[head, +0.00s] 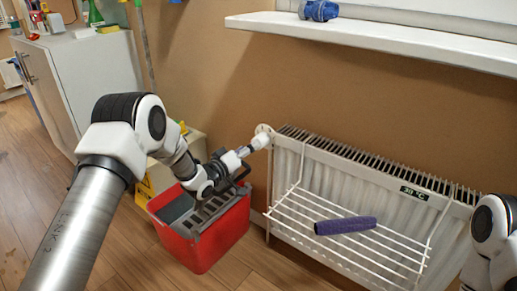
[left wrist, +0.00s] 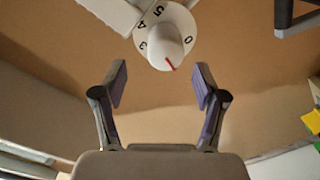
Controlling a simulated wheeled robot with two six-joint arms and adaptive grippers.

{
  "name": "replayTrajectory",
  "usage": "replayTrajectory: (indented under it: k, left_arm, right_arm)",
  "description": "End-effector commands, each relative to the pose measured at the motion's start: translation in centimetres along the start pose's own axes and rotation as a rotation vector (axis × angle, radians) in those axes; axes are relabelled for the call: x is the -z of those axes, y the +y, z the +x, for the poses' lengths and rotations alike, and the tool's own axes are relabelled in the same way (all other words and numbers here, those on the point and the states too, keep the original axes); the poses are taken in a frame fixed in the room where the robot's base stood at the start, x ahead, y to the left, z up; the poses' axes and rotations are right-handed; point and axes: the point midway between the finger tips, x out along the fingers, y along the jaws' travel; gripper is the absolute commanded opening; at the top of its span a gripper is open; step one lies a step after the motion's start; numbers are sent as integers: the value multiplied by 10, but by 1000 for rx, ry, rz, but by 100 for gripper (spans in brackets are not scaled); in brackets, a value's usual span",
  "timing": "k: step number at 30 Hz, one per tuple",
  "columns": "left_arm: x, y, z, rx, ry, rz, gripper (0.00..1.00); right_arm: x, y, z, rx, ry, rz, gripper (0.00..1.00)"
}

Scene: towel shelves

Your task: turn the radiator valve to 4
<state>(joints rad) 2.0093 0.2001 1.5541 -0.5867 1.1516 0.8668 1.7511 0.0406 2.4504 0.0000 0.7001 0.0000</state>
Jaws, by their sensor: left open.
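The white radiator valve (head: 261,141) sits at the top left corner of the white radiator (head: 287,165). In the left wrist view its round dial (left wrist: 165,35) shows 3, 4, 5 and 0 around the rim. A red mark on the knob points down and slightly right, at none of the readable numbers. My left gripper (left wrist: 160,85) is open, with the knob just beyond and above its fingertips and nothing between them. In the head view the left gripper (head: 240,155) is close to the valve; contact cannot be told. My right gripper is out of view.
A white wire rack (head: 385,257) with a rolled purple towel (head: 345,225) hangs on the radiator front. A red bucket (head: 215,245) stands below my left arm. A white sill (head: 370,42) with a blue roll (head: 319,10) juts out above. A grey cabinet (head: 85,75) stands left.

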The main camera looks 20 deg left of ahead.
Motion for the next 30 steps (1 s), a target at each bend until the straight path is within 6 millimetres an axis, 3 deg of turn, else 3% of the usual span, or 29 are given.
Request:
replayTrajectory:
  k: [3, 9, 17, 22, 23, 30]
  left_arm:
    - [-4, -3, 25, 0, -1, 4, 72]
    - [-3, -2, 53, 2, -2, 1, 72]
    - [-2, -1, 57, 4, -2, -1, 72]
    - [-2, -1, 56, 4, -2, -1, 15]
    - [-2, -1, 56, 4, -2, -1, 11]
    - [-1, -1, 56, 4, -2, 5, 12]
  right_arm:
    - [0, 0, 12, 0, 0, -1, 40]
    - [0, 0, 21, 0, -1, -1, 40]
    - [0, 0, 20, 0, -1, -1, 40]
    - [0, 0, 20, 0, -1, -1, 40]
    - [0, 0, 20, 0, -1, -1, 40]
    - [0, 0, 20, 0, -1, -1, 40]
